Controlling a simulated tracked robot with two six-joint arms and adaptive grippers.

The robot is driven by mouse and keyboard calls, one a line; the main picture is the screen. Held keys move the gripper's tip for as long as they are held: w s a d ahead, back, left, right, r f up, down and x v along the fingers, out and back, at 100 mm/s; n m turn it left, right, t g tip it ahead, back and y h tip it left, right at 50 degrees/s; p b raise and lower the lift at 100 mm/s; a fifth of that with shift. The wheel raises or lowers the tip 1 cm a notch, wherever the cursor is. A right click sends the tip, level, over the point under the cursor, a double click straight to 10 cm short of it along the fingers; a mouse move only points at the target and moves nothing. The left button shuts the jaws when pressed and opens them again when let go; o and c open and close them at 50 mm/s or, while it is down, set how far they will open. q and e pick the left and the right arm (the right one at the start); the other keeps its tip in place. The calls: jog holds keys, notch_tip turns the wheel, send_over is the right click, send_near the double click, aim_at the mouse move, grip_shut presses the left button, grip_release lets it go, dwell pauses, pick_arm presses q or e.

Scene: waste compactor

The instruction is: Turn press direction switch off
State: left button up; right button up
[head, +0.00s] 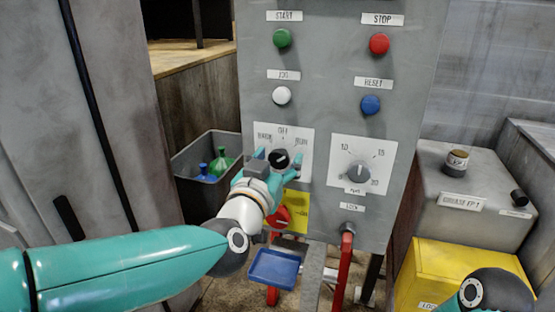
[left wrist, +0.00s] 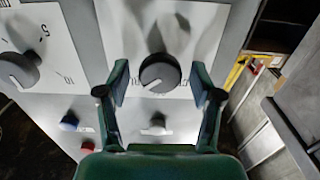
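The press direction switch is a dark round knob (left wrist: 160,72) on a white plate (head: 306,152) labelled BACK, OFF and RUN. In the left wrist view, where the panel appears upside down, the knob's white mark points down and slightly left, seemingly between OFF and RUN or at RUN; the plate's labels are mostly hidden there. My left gripper (head: 279,162) is at the switch in the head view and partly covers it. In the left wrist view its fingers (left wrist: 160,88) are open on both sides of the knob, with gaps visible.
Around the switch are a green START button (head: 282,38), red STOP button (head: 380,44), white button (head: 281,95), blue RESET button (head: 371,105) and numbered dial (head: 358,172). A red knob (head: 280,217) sits below. A grey bin (head: 182,168) stands left; a yellow box (head: 455,265) stands right.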

pick_arm(q)
jog(key=c, duration=1)
jog(key=shift+a+f+n+b, duration=0.1)
jog(key=shift+f+n+b, duration=0.05)
jog(key=shift+n+b, duration=1.5)
jog(key=n+b, duration=0.1)
jog(key=n, duration=0.2)
jog(key=shift+n+b, duration=0.3)
jog(key=shift+n, duration=0.05)
jog(key=shift+a+n+b, duration=0.1)
jog(key=shift+n+b, duration=0.5)
jog(key=shift+n, duration=0.8)
jog(key=o, duration=1.1)
